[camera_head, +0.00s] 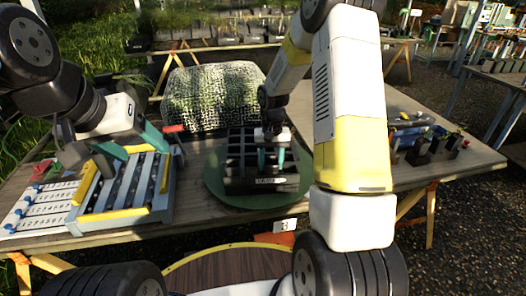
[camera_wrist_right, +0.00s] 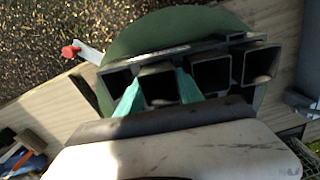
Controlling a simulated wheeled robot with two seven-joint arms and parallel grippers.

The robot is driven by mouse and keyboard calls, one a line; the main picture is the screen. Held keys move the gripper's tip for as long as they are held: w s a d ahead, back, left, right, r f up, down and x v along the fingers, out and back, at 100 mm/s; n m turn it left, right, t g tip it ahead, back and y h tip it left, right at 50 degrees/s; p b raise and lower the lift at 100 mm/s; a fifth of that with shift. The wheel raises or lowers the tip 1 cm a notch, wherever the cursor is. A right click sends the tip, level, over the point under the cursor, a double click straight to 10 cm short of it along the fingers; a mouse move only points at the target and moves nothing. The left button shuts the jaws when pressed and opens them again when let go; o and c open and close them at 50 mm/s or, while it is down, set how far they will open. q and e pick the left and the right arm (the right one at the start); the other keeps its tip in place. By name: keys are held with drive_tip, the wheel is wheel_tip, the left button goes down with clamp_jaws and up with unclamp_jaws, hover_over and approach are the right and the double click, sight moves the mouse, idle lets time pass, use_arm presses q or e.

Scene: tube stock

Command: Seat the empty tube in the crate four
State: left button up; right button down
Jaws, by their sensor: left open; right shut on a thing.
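A black crate (camera_head: 240,184) with square compartments stands on a round green mat (camera_head: 215,185) in the middle of the table. Its small white front label is too small to read surely. My right gripper (camera_head: 271,158) is over the crate, teal fingers pointing down. In the right wrist view its fingers (camera_wrist_right: 158,94) straddle a dark square tube (camera_wrist_right: 158,72) with an open, empty-looking top. Other square openings lie beside it; how deep the tube sits is hidden. My left gripper (camera_head: 130,156) is open over the yellow-edged rack at left.
The grey rack (camera_head: 164,200) with yellow edges has dark slots. A white numbered board (camera_head: 40,203) with blue pegs lies beside it. A mesh-covered mound (camera_head: 212,95) stands behind the crate. Dark pots and tools (camera_head: 425,145) occupy the table's right side, beyond my right arm.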

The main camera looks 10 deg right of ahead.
drive_tip(key=shift+s+f, duration=0.1)
drive_tip(key=shift+f, duration=0.25)
drive_tip(key=c, duration=0.7)
unclamp_jaws()
drive_tip(key=shift+f, duration=0.1)
wheel_tip(320, 180, up, 8)
drive_tip(key=shift+r, duration=0.2)
